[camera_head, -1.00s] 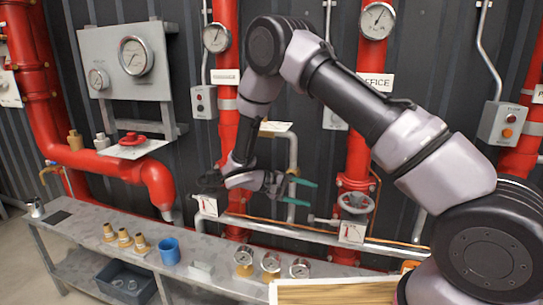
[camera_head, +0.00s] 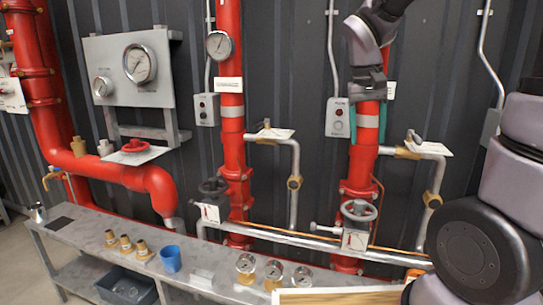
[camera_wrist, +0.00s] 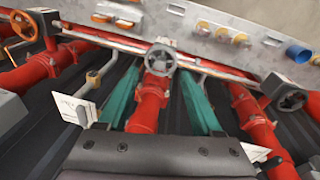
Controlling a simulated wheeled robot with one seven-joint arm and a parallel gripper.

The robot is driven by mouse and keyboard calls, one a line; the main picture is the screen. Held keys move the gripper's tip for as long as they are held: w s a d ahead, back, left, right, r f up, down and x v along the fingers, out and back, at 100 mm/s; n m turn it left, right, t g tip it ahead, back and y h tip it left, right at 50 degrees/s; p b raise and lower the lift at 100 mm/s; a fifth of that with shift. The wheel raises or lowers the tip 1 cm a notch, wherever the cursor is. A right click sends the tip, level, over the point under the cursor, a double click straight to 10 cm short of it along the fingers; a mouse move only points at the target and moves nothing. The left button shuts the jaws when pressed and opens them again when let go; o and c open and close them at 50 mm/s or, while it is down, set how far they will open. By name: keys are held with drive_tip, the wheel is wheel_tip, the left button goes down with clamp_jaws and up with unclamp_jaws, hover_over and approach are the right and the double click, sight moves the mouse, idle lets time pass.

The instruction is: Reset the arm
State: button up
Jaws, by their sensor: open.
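My gripper (camera_head: 368,120) is high in front of the right red riser, pointing down, with its teal fingers spread to either side of the pipe in the head view. In the wrist view my gripper (camera_wrist: 160,100) is open and nothing is held between its fingers. A red pipe with a grey handwheel (camera_wrist: 161,59) shows between and beyond the fingers. I cannot tell how far the fingertips are from the pipe. Parts of my arm's middle are out of the head view.
A grey bench (camera_head: 80,222) carries brass fittings (camera_head: 126,243), a blue cup (camera_head: 170,258) and several gauges (camera_head: 273,270). A handwheel (camera_head: 359,210) sits low on the right riser. A gauge panel (camera_head: 131,70) is at left. The air in front of the left riser is clear.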

drive_tip(key=s+d+r+m+t+y, duration=0.1)
drive_tip(key=s+r+m+t+y, duration=0.1)
drive_tip(key=s+r+t, duration=0.4)
drive_tip(key=s+r+y, duration=0.1)
drive_tip(key=s+r, duration=0.2)
drive_tip(key=shift+s+d+y, duration=0.2)
drive_tip(key=shift+d+y, duration=0.1)
drive_tip(key=shift+d, duration=0.05)
idle(2.6)
